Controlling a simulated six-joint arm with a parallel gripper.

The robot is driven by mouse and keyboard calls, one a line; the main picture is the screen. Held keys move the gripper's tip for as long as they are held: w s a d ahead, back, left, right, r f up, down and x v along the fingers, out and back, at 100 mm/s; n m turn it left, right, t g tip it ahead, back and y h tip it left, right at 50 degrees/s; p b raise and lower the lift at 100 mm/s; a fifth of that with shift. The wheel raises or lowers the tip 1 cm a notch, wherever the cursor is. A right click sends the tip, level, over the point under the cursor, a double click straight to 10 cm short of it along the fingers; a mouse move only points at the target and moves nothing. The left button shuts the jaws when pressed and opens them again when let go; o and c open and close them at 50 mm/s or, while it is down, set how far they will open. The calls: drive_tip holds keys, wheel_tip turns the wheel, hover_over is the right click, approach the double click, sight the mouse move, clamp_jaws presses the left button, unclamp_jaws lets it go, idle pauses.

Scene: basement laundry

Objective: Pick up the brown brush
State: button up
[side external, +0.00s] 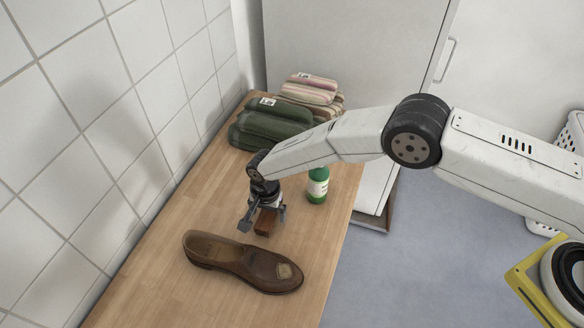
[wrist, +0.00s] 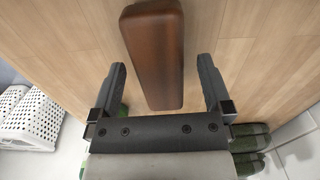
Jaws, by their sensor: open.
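The brown brush (wrist: 155,55) is a long wooden block lying on the wooden counter. In the wrist view it reaches from the top edge down between my gripper's two fingers, with a gap on each side. In the side view the brush (side external: 265,223) shows under my gripper (side external: 262,216), partly hidden by it. My gripper (wrist: 160,85) is open and points down, with its fingers on either side of the brush's near end. Whether the fingertips are at the brush's height is hard to tell.
A brown shoe (side external: 245,264) lies in front of the brush. A green bottle (side external: 318,186) stands just right of my gripper. Folded green towels (side external: 268,122) and striped ones (side external: 312,88) are at the back. A tiled wall (side external: 110,130) bounds the counter (side external: 150,285) on the left.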

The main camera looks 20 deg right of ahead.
drive_tip(key=shift+f, duration=0.45)
clamp_jaws()
idle(0.3)
drive_tip(key=shift+r, duration=0.25)
